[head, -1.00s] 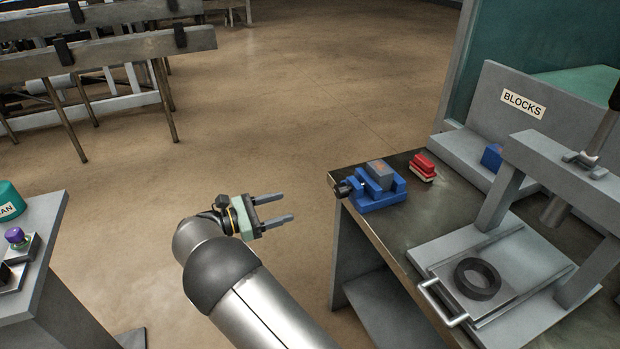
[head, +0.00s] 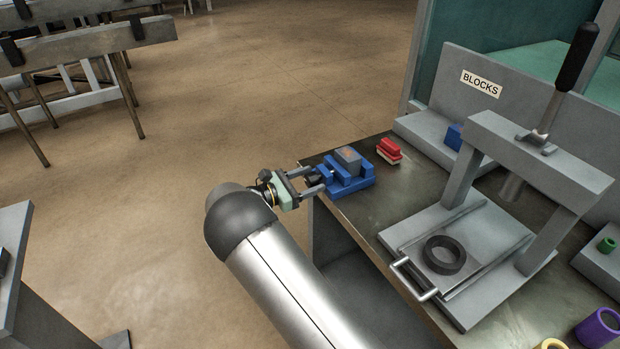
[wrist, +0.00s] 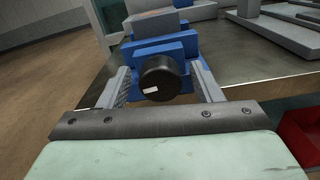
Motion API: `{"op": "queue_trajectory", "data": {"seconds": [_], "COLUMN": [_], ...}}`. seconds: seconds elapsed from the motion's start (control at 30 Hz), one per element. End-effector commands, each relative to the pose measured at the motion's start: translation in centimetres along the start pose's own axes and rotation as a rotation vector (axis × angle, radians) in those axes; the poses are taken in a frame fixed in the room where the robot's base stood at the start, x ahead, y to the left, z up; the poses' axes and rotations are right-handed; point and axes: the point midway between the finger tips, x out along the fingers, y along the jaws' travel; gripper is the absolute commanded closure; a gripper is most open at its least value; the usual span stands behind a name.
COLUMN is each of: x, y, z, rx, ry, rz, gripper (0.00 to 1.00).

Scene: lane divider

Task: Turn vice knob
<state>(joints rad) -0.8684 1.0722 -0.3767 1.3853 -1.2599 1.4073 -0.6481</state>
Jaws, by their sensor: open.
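The blue vice (head: 349,184) sits at the near left corner of the workbench with a grey block (head: 347,158) in its jaws. Its black round knob (wrist: 160,78) faces my gripper and bears a small white mark. My gripper (head: 318,179) is open, with one finger on each side of the knob. In the wrist view my gripper (wrist: 163,92) shows gaps between the knob and both fingers, so I see no grip on it. In the head view the fingers partly cover the knob.
A red block piece (head: 389,150) lies just right of the vice. A grey press (head: 480,170) with a black ring (head: 444,255) on its plate stands further right on the workbench (head: 395,205).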

Motion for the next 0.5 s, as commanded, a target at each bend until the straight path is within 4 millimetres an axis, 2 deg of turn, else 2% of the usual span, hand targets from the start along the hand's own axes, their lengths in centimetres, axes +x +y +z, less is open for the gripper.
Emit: {"op": "queue_trajectory", "data": {"seconds": [0.37,0.5], "x": [0.59,0.58], "y": [-0.02,-0.02], "z": [-0.02,-0.02], "rx": [0.000,0.000], "ry": [0.000,0.000], "rz": [0.000,0.000], "gripper": [0.41,0.80]}}
